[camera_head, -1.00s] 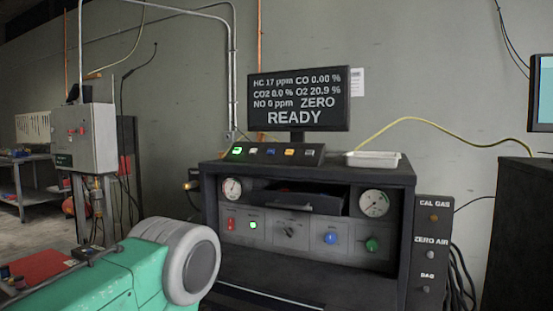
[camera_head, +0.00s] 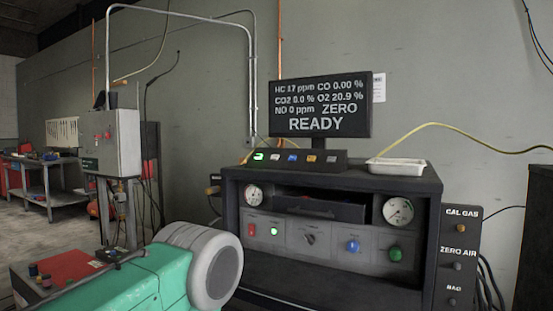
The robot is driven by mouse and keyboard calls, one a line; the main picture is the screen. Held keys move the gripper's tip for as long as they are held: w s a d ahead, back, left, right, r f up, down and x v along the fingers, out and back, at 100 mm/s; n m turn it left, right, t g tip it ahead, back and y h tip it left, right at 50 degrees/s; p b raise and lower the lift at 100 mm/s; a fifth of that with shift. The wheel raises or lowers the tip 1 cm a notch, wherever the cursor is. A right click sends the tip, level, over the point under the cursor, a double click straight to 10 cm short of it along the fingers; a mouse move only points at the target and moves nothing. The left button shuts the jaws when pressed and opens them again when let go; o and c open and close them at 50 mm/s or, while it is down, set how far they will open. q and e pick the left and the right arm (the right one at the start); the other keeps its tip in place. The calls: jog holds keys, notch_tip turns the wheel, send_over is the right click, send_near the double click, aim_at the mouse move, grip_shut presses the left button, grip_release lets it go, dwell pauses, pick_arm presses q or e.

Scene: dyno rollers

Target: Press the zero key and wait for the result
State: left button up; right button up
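The gas bench monitor (camera_head: 322,106) shows HC 17 ppm, CO 0.00 %, CO2 0.0 %, O2 20.9 %, NO 0 ppm and the words ZERO READY. Below it, on the black cabinet (camera_head: 345,178), sits a key panel (camera_head: 295,160) with a row of several coloured keys. The leftmost key (camera_head: 259,156) is lit green. The key labels are too small to read, so I cannot tell which is the zero key. Neither of my grippers is in view.
A white tray (camera_head: 397,167) sits on the cabinet top, right of the keys. The cabinet front has two gauges, knobs and lit buttons. A green machine with a grey roller (camera_head: 213,268) stands at the front left. A grey control box (camera_head: 112,142) stands behind it.

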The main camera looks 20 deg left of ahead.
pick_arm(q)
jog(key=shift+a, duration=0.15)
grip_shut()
